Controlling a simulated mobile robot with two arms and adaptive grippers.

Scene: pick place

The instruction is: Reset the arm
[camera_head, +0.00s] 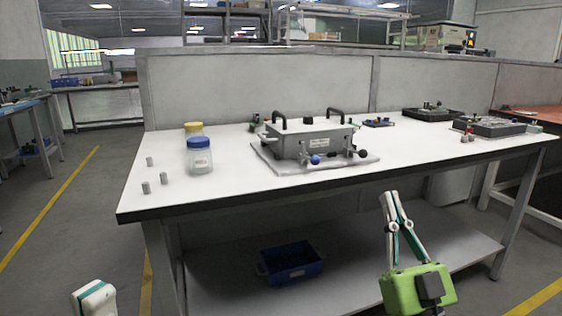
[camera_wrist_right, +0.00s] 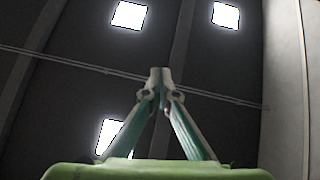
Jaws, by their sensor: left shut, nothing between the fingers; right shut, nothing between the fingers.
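My right gripper (camera_head: 390,195) is raised in front of the white table, with its fingers pointing up and its tips together. It is shut and empty. In the right wrist view its fingers (camera_wrist_right: 159,75) meet at the tips against the ceiling, with nothing between them. My left gripper (camera_head: 93,292) shows only as a white and teal tip at the bottom left edge of the head view. It is shut, with nothing held in sight; the rest of it is out of frame. Both grippers are apart from the table and its objects.
The white table (camera_head: 240,181) carries a grey metal box (camera_head: 312,141), a blue-lidded jar (camera_head: 199,160), a yellow-lidded jar (camera_head: 193,128), several small grey cylinders and black trays (camera_head: 490,127). A blue bin (camera_head: 291,264) sits on the lower shelf. The table's front edge lies beyond both grippers.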

